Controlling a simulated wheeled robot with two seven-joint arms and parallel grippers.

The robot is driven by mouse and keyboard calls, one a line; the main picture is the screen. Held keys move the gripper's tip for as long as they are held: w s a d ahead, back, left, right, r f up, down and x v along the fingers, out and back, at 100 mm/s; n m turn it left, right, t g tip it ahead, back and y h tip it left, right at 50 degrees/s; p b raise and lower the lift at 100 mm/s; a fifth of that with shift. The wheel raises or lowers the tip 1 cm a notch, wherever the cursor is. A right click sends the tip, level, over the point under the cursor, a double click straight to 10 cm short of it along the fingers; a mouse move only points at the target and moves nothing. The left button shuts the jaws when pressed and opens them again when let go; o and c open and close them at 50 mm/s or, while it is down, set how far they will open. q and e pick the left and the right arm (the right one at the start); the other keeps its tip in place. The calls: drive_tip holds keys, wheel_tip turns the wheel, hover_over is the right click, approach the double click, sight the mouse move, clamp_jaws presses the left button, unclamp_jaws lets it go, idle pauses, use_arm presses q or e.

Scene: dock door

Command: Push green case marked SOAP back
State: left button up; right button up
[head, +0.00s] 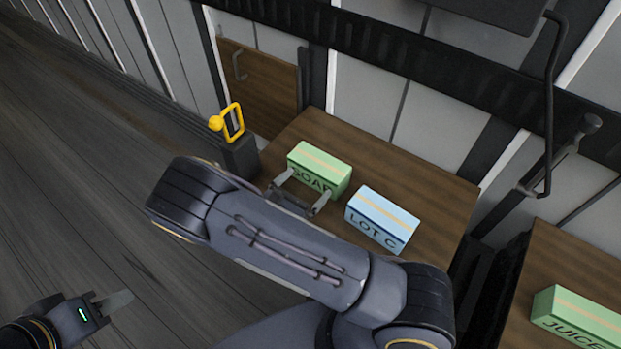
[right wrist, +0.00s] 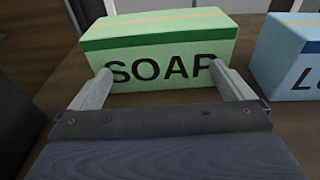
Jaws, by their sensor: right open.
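The green case marked SOAP (head: 322,166) stands on a brown wooden table (head: 420,180), with a tan stripe along its top. In the right wrist view the SOAP case (right wrist: 160,48) fills the upper middle, its lettered face towards me. My right gripper (head: 300,192) is open, its two fingers spread in front of that face. In the right wrist view the fingertips of my right gripper (right wrist: 158,78) overlap the ends of the lettering; I cannot tell whether they touch. My left gripper (head: 112,304) is at the lower left, away from the table; its jaw opening is unclear.
A light blue case marked LOT C (head: 382,219) stands close to the right of the SOAP case. A black post with a yellow handle (head: 232,135) is at the table's left corner. A green JUICE case (head: 580,318) stands on another wooden surface at right. Bare tabletop lies behind the SOAP case.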

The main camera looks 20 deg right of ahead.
drive_tip(key=shift+r+b+x, duration=0.3)
drive_tip(key=shift+r+x, duration=0.05)
drive_tip(key=shift+x, duration=1.95)
drive_tip(key=shift+r+b+x, duration=0.35)
drive_tip(key=shift+x, duration=1.95)
drive_tip(key=shift+r+b+x, duration=0.3)
drive_tip(key=shift+r+x, duration=0.05)
drive_tip(key=shift+x, duration=1.95)
drive_tip(key=shift+f+v, duration=0.15)
drive_tip(key=shift+v, duration=0.95)
drive_tip(key=shift+f+v, duration=0.2)
drive_tip(key=shift+v, duration=0.95)
drive_tip(key=shift+f+v, duration=0.15)
drive_tip(key=shift+v, duration=0.95)
drive_tip(key=shift+a, duration=0.1)
